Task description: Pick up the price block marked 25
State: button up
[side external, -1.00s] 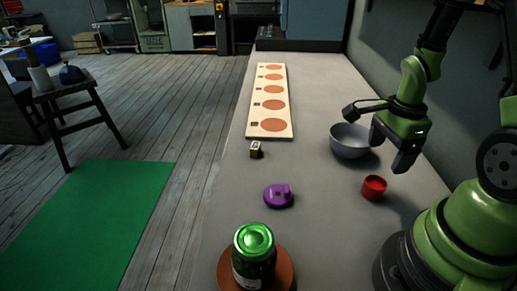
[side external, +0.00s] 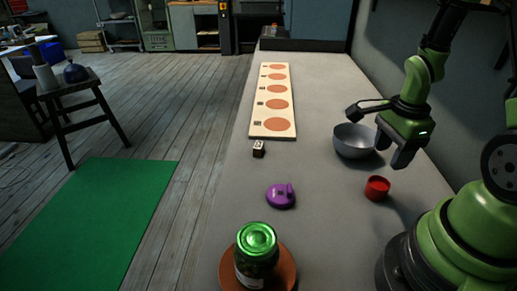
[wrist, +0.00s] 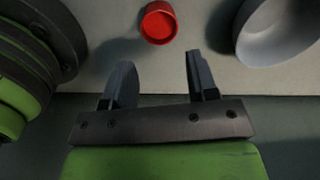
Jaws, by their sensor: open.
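A small dark block with a pale top face (side external: 259,149) sits on the bench just in front of the near end of the spotted board. It looks like a price block, but its marking is too small to read. My gripper (side external: 399,160) is above the right side of the bench, beside the grey bowl and well to the right of the block. In the wrist view my gripper (wrist: 158,72) has its two fingers spread apart with nothing between them. The block does not show in the wrist view.
A grey bowl (side external: 356,142) and a red cup (side external: 377,188) stand near my gripper. A purple object (side external: 281,196) lies mid-bench. A green-lidded jar (side external: 256,255) stands on a round brown base. A long board with orange circles (side external: 284,85) lies behind the block.

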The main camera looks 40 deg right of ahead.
jog(key=w+n, duration=0.4)
jog(key=w, duration=0.5)
jog(key=n+t+h, duration=0.2)
jog(key=n+h, duration=0.1)
jog(key=n, duration=0.6)
send_near(257, 147)
jog(key=x, duration=0.9)
jog(key=shift+d+f, duration=0.1)
jog(key=shift+f, duration=0.1)
grip_shut()
